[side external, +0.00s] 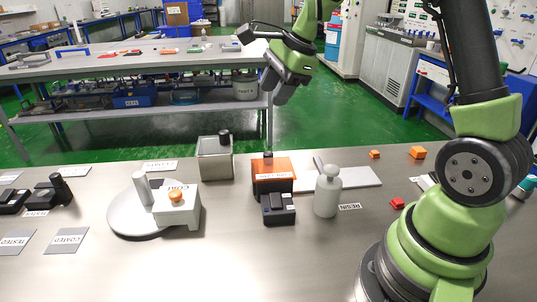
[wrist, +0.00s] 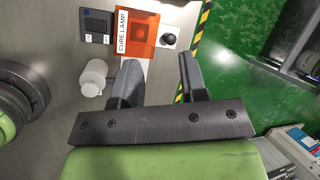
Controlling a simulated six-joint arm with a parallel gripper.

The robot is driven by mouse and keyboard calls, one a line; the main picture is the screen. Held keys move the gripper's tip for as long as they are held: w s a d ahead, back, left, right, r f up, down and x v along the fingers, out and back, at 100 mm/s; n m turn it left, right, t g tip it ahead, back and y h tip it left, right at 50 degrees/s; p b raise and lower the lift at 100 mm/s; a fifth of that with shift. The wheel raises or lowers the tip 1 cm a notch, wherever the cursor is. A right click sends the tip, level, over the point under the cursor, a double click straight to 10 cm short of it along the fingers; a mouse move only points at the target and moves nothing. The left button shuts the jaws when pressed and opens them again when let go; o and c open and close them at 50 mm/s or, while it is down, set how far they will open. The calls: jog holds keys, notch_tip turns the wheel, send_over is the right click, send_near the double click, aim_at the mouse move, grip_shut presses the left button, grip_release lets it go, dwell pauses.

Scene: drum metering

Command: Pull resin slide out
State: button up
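A white bottle (side external: 328,193) with a rounded top stands upright beside the RESIN label (side external: 349,206); it also shows in the wrist view (wrist: 94,77). A pale flat plate (side external: 358,178) lies behind it, with a small grey upright piece at its left end. I cannot tell which part is the resin slide. My gripper (side external: 277,88) is raised above the back edge of the table, clear of the bottle and plate. In the wrist view my gripper (wrist: 158,72) has its two fingers apart with nothing between them.
The orange CURE LAMP box (side external: 272,175) with a dark unit (side external: 278,208) stands left of the bottle. Small orange and red blocks lie right.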

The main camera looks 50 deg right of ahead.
aim_at(270, 153)
jog(key=w+d+f+m, duration=0.3)
jog(key=d+f+m, duration=0.5)
jog(key=f, duration=0.4)
jog(key=shift+g, duration=0.4)
jog(key=x, duration=1)
jog(key=shift+w+a, duration=0.1)
jog(key=shift+a, duration=0.25)
jog(key=shift+d, duration=0.1)
grip_shut()
